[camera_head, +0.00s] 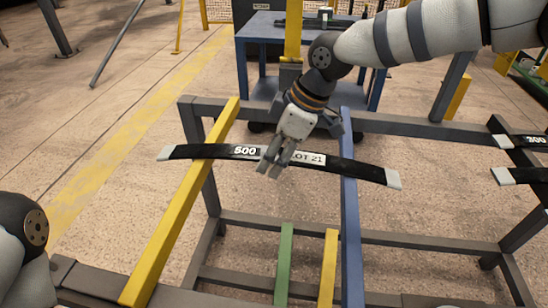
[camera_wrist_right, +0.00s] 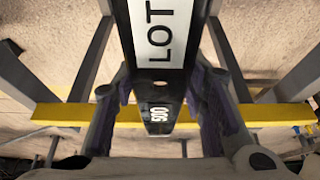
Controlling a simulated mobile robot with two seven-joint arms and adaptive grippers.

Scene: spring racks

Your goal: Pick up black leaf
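The black leaf (camera_head: 215,152) is a long, slightly curved strip with pale ends, a white "500" and a white "LOT 21" label. It lies across the yellow bar (camera_head: 190,195) and the blue bar (camera_head: 351,220) of a rack. My right gripper (camera_head: 271,168) is over the leaf's middle, fingers pointing down, hiding part of the label. In the right wrist view the leaf (camera_wrist_right: 160,85) runs between the two spread fingers, one on each side; no firm contact is visible. My left gripper is out of view; only part of my left arm shows at the left edge.
The grey rack frame (camera_head: 420,128) surrounds the bars. A green bar (camera_head: 284,262) and a short yellow bar (camera_head: 328,265) stand below the leaf. More black leaves (camera_head: 525,176) lie at the right edge. A blue table (camera_head: 262,28) stands behind. Open floor lies left.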

